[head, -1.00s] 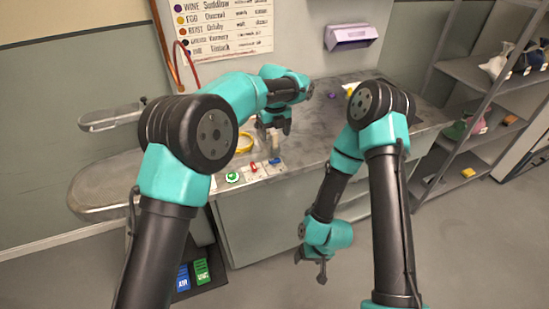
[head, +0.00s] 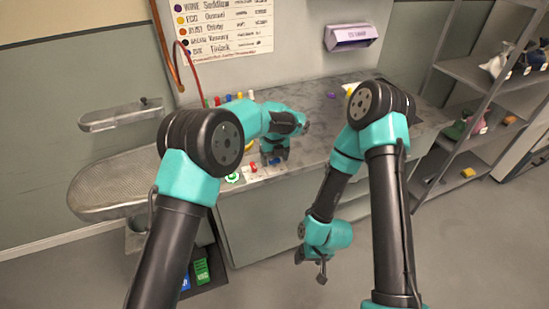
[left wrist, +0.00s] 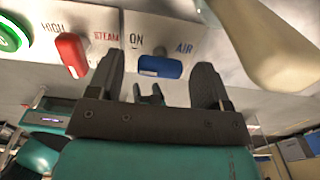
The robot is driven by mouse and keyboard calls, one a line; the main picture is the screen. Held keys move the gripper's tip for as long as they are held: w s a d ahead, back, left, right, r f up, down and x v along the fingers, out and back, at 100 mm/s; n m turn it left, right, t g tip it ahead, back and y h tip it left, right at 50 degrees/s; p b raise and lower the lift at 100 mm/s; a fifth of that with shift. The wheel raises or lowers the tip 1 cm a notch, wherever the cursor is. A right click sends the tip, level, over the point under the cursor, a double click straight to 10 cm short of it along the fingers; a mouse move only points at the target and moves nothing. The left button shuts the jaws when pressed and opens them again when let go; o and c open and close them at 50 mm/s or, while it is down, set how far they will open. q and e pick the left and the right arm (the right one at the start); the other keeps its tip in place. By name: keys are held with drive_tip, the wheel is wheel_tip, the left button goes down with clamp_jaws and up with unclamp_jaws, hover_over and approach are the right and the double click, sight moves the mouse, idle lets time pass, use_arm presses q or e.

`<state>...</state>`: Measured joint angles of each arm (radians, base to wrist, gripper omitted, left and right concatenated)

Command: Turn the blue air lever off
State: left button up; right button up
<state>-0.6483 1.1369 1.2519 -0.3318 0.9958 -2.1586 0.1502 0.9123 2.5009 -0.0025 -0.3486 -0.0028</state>
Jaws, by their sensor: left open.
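The blue air lever (head: 275,161) is on the front panel of the bench, beside the red steam lever (head: 254,168). In the left wrist view the blue lever (left wrist: 160,67) lies between the word ON and the word AIR, with the red lever (left wrist: 72,54) to its left. My left gripper (left wrist: 160,62) is open, with one finger on each side of the blue lever in the picture. I cannot tell whether either finger touches it. My right gripper (head: 321,270) hangs low in front of the bench, away from the levers; its jaw opening is unclear.
A green round button (head: 232,178) is left of the levers. Several coloured pegs (head: 228,98) stand at the back of the bench. A pale rounded object (left wrist: 270,40) is close at the right in the left wrist view. Shelves (head: 480,70) stand at the right.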

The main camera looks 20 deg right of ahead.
use_arm(q)
drive_tip(key=c, duration=0.9)
drive_tip(key=shift+n, duration=0.5)
drive_tip(key=n, duration=0.3)
drive_tip(key=shift+n, duration=0.3)
drive_tip(key=n, duration=1.3)
drive_tip(key=shift+n, duration=0.3)
